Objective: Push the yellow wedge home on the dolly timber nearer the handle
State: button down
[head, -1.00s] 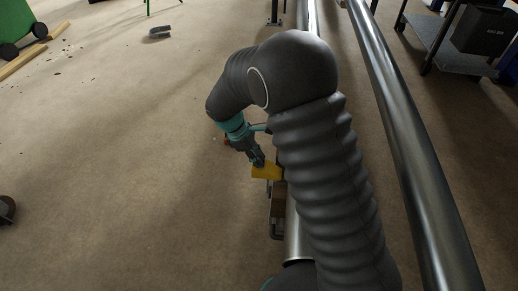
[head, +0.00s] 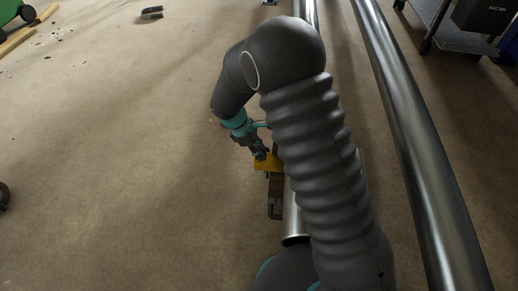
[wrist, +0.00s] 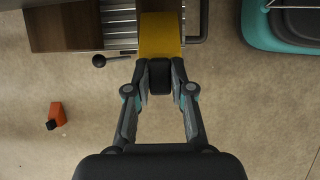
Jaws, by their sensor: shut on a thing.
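The yellow wedge (head: 266,164) is at the tip of my gripper (head: 260,154) in the head view. In the wrist view the wedge (wrist: 160,36) runs up from my gripper (wrist: 160,76), which is shut on its near end. The wedge lies across the dolly, beside grey ribbed metal (wrist: 119,20). The brown timber nearer the handle (head: 276,187) shows between the wedge and the metal handle loop (head: 275,211). The handle also shows right of the wedge in the wrist view (wrist: 204,20). The wedge's far end is cut off or hidden, so its seating cannot be told.
An orange object (wrist: 56,112) lies on the floor. A pipe (head: 293,222) runs beside the dolly, partly behind my arm; another long pipe (head: 415,130) is right.

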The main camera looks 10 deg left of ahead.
jog(key=shift+d+f, duration=0.15)
jog(key=shift+f, duration=0.3)
jog(key=shift+w+d+f, duration=0.1)
jog(key=shift+d+f, duration=0.05)
jog(key=shift+d, duration=0.55)
jog(key=shift+d+f, duration=0.1)
jog(key=shift+d, duration=0.6)
jog(key=c, duration=0.9)
grip_release()
jog(key=shift+v, duration=3.75)
